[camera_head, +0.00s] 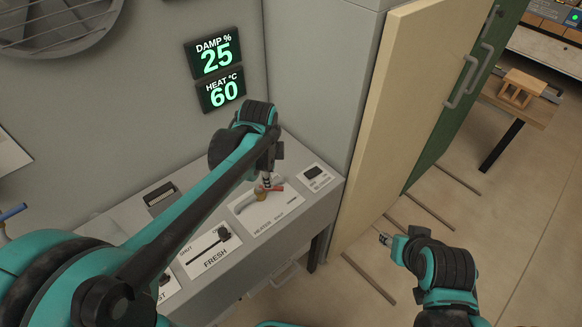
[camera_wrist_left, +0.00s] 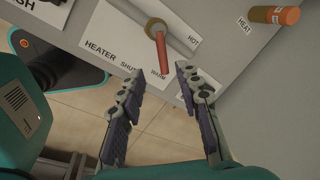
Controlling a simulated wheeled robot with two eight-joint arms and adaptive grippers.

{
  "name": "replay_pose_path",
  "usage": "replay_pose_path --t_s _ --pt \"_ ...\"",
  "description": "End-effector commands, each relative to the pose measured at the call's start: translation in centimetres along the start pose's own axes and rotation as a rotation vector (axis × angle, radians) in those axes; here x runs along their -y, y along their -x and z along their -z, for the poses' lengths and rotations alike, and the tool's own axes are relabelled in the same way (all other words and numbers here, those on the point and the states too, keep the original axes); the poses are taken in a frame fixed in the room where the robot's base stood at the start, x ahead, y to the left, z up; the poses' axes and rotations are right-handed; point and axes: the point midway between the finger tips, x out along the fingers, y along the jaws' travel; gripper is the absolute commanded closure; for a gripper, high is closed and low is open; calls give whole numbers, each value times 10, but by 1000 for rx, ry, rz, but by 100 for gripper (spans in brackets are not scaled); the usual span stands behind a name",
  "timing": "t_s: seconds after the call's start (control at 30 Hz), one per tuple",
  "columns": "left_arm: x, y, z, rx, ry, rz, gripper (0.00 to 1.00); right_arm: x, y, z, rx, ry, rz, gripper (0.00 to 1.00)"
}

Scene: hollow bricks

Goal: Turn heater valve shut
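In the head view the valve's red lever (camera_head: 277,188) shows beside my left gripper (camera_head: 267,183). In the left wrist view my left gripper (camera_wrist_left: 160,72) is open, with the lever's end appearing between its fingertips; contact cannot be told. My right gripper (camera_head: 385,239) is to the right, away from the counter, its fingers too small to judge.
A FRESH control plate (camera_head: 212,250) with a black lever is left of the heater plate. Wall displays read DAMP 25 (camera_head: 214,54) and HEAT 60 (camera_head: 221,90). A cream door panel (camera_head: 395,110) stands right of the counter. An orange-brown cylinder (camera_wrist_left: 274,15) lies near a HEAT label.

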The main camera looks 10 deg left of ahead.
Motion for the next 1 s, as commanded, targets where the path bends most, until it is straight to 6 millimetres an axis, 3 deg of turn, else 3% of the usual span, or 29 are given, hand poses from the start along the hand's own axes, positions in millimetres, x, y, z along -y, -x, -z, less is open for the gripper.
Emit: replay_pose_path --t_s 0.17,0.4,0.6,0.93,0.97,1.0 --pt "4 -12 2 4 -53 -14 66 0 -1 -1 0 0 0 60" --pt "3 -53 1 4 -50 -13 66 0 -15 -11 0 0 0 60" --pt "3 -76 1 4 -49 -12 66 0 -21 -16 0 0 0 60" --pt "3 -79 1 4 -48 -12 66 0 -22 -16 0 0 0 60" --pt "3 -79 1 4 -48 -12 69 0 -22 -16 0 0 0 60" --pt "3 -79 1 4 -48 -12 79 0 -22 -16 0 0 0 60"
